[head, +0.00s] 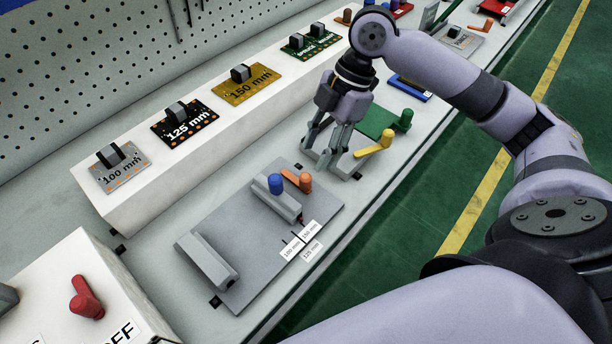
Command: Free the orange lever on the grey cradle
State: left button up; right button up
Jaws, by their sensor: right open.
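The grey cradle (232,213) lies on the bench at centre, with two grey rails on its plate. Its orange lever (304,182) sits beside the far rail (277,201), its arm pointing to the upper left away from its upright knob. A blue knob (275,184) stands on that rail, just left of the lever. My right gripper (318,160) is open and points down above the bench, a little beyond the orange lever and apart from it as far as I can see. Its fingers partly hide a light plate with a yellow lever (380,143). My left gripper is not in view.
Length labels (302,238) sit at the cradle's right edge. A white ledge (185,181) with several boards runs behind. A box with a red switch (86,297) stands at lower left. A green plate (378,121) with a green lever and other coloured plates lie farther along the bench.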

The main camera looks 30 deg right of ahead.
aim_at(308, 175)
jog(key=x, duration=0.8)
grip_shut()
dwell(0.4)
dwell(0.5)
